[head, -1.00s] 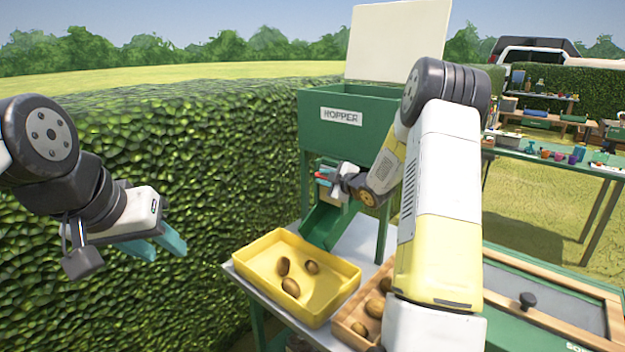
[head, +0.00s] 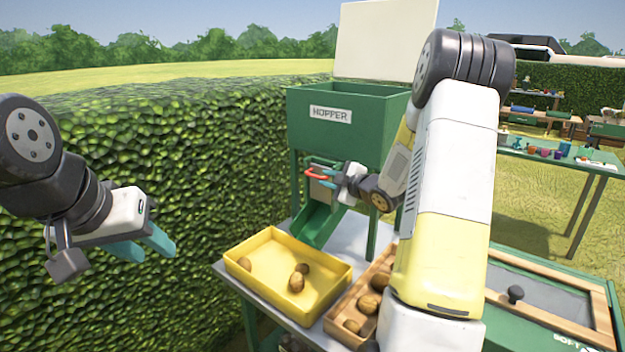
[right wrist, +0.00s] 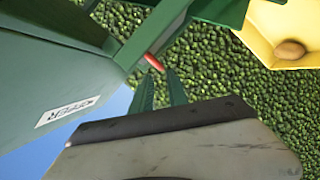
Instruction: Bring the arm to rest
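My right gripper (head: 328,178) is beside the front of the green hopper (head: 365,128). Its teal fingers are apart, with nothing held between them. A red handle (head: 316,173) on the hopper is just beyond the fingertips. In the right wrist view, the red handle (right wrist: 153,62) shows ahead of the two spread fingers (right wrist: 160,82); I cannot tell whether they touch it. My left gripper (head: 155,247) hangs open and empty in front of the hedge at the left.
A yellow tray (head: 262,291) with brown potatoes stands below the hopper's green chute (head: 318,224). A wooden crate (head: 343,318) with potatoes is beside it. A lidded green bin (head: 545,290) is at right. A hedge (head: 215,165) lines the left side.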

